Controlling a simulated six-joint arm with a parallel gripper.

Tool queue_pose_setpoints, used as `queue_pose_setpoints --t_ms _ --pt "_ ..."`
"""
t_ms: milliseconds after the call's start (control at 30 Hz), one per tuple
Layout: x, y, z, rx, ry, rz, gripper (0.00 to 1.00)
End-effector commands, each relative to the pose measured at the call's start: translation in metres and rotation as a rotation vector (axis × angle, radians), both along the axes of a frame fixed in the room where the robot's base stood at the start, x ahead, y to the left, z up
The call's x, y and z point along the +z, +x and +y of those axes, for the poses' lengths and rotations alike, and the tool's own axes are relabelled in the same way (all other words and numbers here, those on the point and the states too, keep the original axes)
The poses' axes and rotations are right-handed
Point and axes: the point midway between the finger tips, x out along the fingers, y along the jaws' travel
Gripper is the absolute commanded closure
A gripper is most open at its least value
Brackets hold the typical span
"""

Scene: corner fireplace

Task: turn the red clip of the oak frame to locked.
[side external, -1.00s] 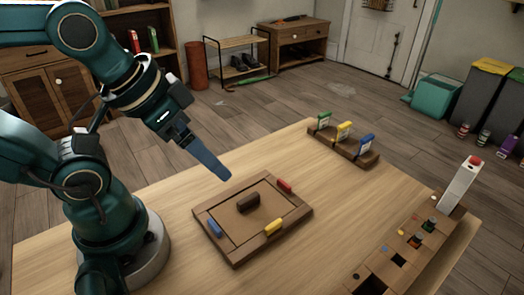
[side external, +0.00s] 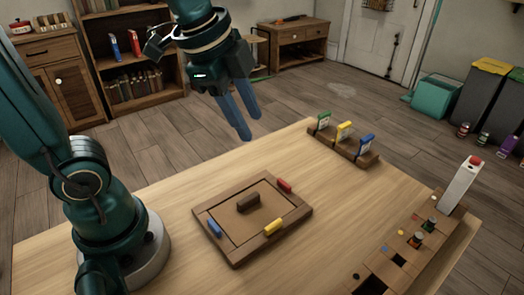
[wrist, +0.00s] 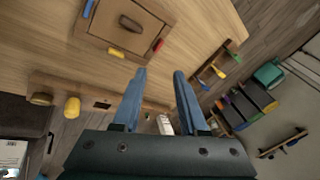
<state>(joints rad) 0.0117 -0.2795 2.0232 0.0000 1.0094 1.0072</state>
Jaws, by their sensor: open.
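The oak frame (side external: 236,258) lies flat on the table, with a dark brown handle (side external: 248,203) on its inner panel. Its red clip (side external: 284,186) sits on the far right side of the frame. A blue clip (side external: 214,228) is on the left side and a yellow clip (side external: 274,227) on the near right side. In the wrist view the red clip (wrist: 158,45) shows at the frame's right edge. My gripper (side external: 247,122) is open and empty, its two blue fingers raised above and behind the frame, apart from it. The fingertips also show in the wrist view (wrist: 160,72).
A wooden rack (side external: 344,150) with green, yellow and blue tags stands at the table's far edge. A long wooden block (side external: 385,268) with holes and small coloured pieces runs along the right, with a white red-topped post (side external: 459,186). Table between them is clear.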

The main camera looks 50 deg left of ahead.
Motion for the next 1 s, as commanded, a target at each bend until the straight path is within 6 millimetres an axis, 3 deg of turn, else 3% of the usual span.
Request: queue_pose_setpoints --t_ms 200,400,600,1000 --pt "-0.027 0.047 -0.004 -0.309 0.101 0.132 0.57" --pt "-0.069 0.077 -0.007 -0.488 0.13 0.251 0.57" --pt "-0.106 0.084 -0.009 -0.51 0.113 0.344 0.57" --pt "-0.152 0.079 -0.01 -0.513 0.104 0.385 0.57"
